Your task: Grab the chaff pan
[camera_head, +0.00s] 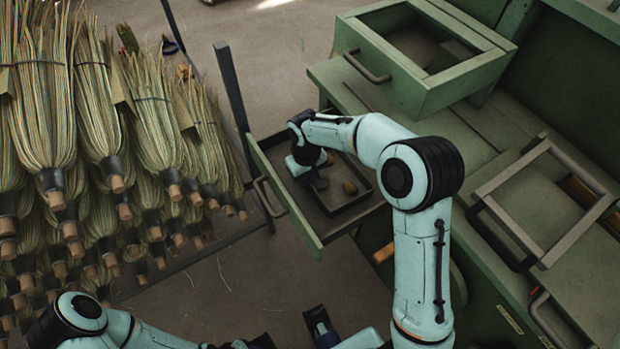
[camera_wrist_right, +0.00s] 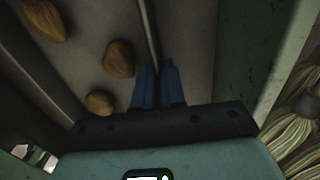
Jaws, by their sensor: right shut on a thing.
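The chaff pan (camera_head: 366,195) is a shallow dark tray inside the pulled-out green drawer. Brown lumps lie in it; one (camera_head: 350,187) shows in the head view, and several show in the right wrist view (camera_wrist_right: 119,59). My right gripper (camera_head: 318,183) reaches down into the drawer at the pan's left side. In the right wrist view its blue fingers (camera_wrist_right: 158,86) are shut on the pan's thin upright rim (camera_wrist_right: 148,30). My left arm comes in at the bottom left; its gripper is at the bottom edge, partly cut off, and its jaw state is unclear.
The drawer's green wall (camera_head: 283,190) stands close around the pan. Broom heads (camera_head: 95,130) hang densely at the left beside a dark post (camera_head: 232,90). A rectangular frame (camera_head: 545,205) lies on the bench at right.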

